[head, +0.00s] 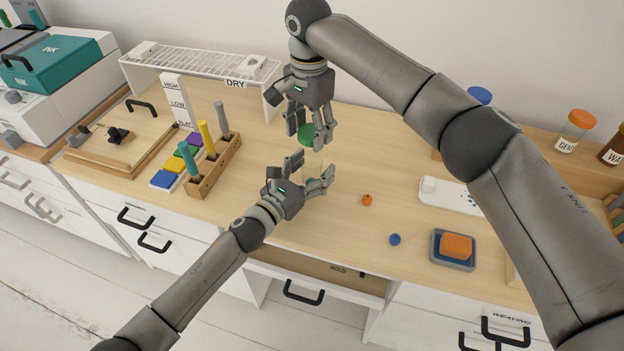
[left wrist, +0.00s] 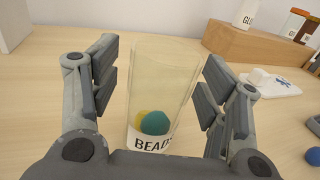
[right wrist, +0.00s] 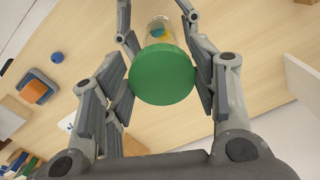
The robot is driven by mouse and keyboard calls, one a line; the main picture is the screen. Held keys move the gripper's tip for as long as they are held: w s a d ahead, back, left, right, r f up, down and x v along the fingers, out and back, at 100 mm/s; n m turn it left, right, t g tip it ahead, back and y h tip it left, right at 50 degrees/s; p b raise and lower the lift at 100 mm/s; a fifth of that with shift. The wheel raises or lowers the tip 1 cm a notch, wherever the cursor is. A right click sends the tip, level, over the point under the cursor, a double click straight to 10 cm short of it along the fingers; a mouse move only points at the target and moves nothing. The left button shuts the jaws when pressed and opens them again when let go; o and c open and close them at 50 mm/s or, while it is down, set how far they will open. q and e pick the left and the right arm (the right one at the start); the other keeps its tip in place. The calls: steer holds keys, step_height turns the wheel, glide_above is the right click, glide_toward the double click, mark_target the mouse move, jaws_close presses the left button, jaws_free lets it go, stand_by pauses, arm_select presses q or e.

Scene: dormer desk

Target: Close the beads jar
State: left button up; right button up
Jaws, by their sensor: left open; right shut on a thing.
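The beads jar (left wrist: 165,85) is a clear upright cylinder with a BEADS label and a teal and a yellow bead inside. It also shows in the head view (head: 313,168). My left gripper (head: 308,178) is open, with a finger on each side of the jar; gaps show between the fingers and the glass in the left wrist view. My right gripper (head: 310,135) is shut on the green lid (right wrist: 162,75), which also shows in the head view (head: 306,133). The lid is held above the jar, apart from it.
An orange bead (head: 367,200) and a blue bead (head: 395,239) lie on the desk right of the jar. A grey tray with an orange block (head: 456,246) is further right. A wooden stand with colored stampers (head: 214,165) is left. A white drying rack (head: 200,68) stands behind.

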arm_select(q)
steer(key=shift+c, duration=0.2)
jaws_close()
arm_select(e)
glide_above(310, 156)
steer(key=s, duration=0.3)
steer(key=shift+w+f, duration=0.1)
steer(key=shift+f, duration=2.4)
steer(key=shift+f, duration=0.1)
steer(key=shift+f, duration=0.75)
steer(key=shift+f, duration=0.35)
steer(key=shift+f, duration=0.15)
steer(key=shift+c, duration=0.2)
